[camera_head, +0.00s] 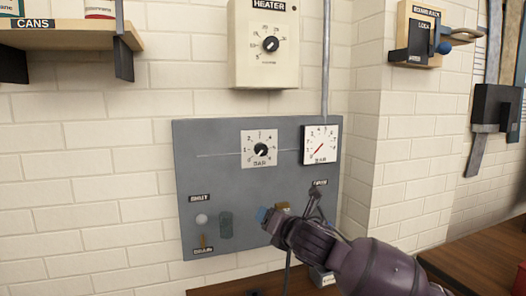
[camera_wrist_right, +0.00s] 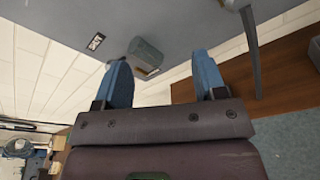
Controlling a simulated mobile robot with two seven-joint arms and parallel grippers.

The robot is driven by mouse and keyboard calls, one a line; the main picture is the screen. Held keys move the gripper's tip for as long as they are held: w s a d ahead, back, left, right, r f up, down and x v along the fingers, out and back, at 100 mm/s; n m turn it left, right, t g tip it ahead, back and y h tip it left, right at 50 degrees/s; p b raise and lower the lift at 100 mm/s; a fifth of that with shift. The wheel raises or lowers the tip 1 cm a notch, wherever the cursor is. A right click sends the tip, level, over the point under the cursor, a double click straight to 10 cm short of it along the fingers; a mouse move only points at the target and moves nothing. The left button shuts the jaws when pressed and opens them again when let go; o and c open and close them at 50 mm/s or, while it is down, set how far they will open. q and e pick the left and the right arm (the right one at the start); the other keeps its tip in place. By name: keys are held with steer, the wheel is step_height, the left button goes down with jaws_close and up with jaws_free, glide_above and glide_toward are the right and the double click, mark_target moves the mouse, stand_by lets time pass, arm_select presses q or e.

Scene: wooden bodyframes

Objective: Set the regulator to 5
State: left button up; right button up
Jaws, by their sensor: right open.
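The regulator knob (camera_head: 261,150) is black and sits on a white scale plate marked BAR, in the middle of the grey panel (camera_head: 190,160). Its pointer seems to face the low end at lower left, but is too small to read exactly. To its right a square white gauge (camera_head: 320,144), also marked BAR, has a red needle pointing to lower left. My right gripper (camera_head: 266,217) is below the knob, in front of the panel's lower part, apart from the knob. In the right wrist view its two blue fingers (camera_wrist_right: 161,78) are spread with nothing held. My left gripper is not in view.
A heater box (camera_head: 264,45) with its own black knob hangs above the panel. A shut/drain valve with a pale ball (camera_head: 201,219) and a grey-green block (camera_head: 225,225) are at lower left. A dark hose (camera_wrist_right: 250,50) hangs beside my right gripper. A wooden shelf (camera_head: 70,38) is upper left.

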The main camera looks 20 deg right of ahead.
mark_target(262, 150)
step_height(262, 150, up, 15)
steer(key=w+d+n+t+h, duration=0.1)
steer(key=w+n+t+h, duration=0.1)
steer(key=n, duration=0.3)
steer(key=shift+w+f, duration=0.15)
steer(key=shift+w, duration=5.25)
steer(key=c, duration=0.9)
